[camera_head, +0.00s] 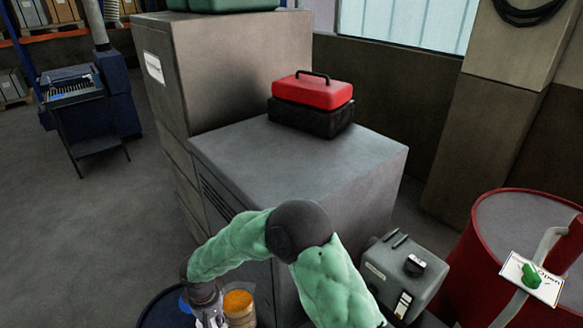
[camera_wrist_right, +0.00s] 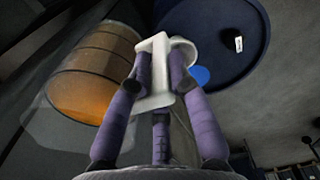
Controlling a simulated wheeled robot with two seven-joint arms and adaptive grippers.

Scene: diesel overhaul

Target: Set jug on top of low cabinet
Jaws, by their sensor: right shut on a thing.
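The low cabinet (camera_head: 270,160) is a grey box with a flat top in the middle of the head view. My right arm, in a green sleeve, reaches left in front of it. My right gripper (camera_head: 209,316) is low at the bottom edge, beside the cabinet's near side. In the right wrist view its purple fingers (camera_wrist_right: 162,62) are shut on a white piece (camera_wrist_right: 155,88), apparently the jug's handle. A rounded white part (camera_wrist_right: 184,52) shows behind the fingers. Most of the jug is hidden. My left gripper is out of view.
A red and black toolbox (camera_head: 312,104) occupies the cabinet top's back; its front is clear. A taller cabinet (camera_head: 240,58) stands behind. A dark blue drum (camera_head: 160,310), an orange-topped container (camera_head: 239,302), a grey canister (camera_head: 409,270) and a red drum (camera_head: 480,245) stand around.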

